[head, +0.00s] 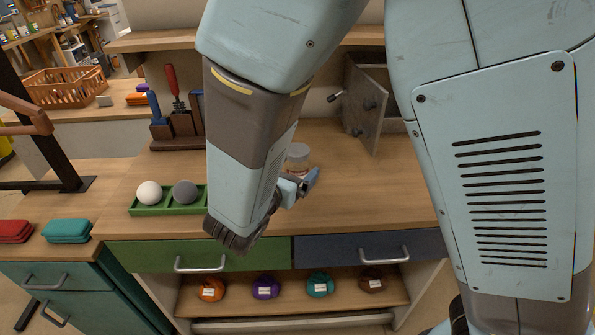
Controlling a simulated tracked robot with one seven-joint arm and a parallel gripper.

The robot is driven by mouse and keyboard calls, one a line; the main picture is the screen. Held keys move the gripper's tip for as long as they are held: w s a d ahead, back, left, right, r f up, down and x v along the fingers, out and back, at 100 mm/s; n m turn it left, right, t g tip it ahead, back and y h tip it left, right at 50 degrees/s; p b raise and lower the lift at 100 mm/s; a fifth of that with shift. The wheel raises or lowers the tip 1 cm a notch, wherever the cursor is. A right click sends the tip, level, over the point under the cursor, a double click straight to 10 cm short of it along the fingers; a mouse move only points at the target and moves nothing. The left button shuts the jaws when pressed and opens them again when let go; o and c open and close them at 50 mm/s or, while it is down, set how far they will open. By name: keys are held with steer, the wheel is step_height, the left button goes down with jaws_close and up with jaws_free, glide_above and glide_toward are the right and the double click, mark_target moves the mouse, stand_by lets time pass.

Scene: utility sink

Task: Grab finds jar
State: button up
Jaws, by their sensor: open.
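A small clear jar with a pale lid (298,155) stands upright on the wooden worktop, near the middle of the head view. It looks like the finds jar, but no label can be read. My gripper (301,184) is open, just in front of the jar in the picture. The gripper hides the jar's lower part. I see nothing between the fingers, and I cannot tell whether they touch the jar.
A green tray (146,211) with a white and a grey ball sits left of my arm. A tool rack (178,133) stands behind it. A small cabinet with an open grey door (362,105) is behind right. The worktop (365,205) right of the gripper is clear.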

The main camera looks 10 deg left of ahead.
mark_target(299, 145)
steer(key=shift+n+t+y, duration=0.4)
steer(key=shift+n+y, duration=0.3)
steer(key=shift+n, duration=0.2)
steer(key=x, duration=0.4)
steer(key=a+x, duration=0.1)
steer(key=x, duration=0.3)
steer(key=a+f+x, duration=0.1)
steer(key=x, duration=0.3)
steer(key=shift+w+a, duration=0.1)
steer(key=shift+w, duration=0.15)
steer(key=shift+c, duration=0.2)
steer(key=c, duration=1.6)
steer(key=shift+r, duration=0.1)
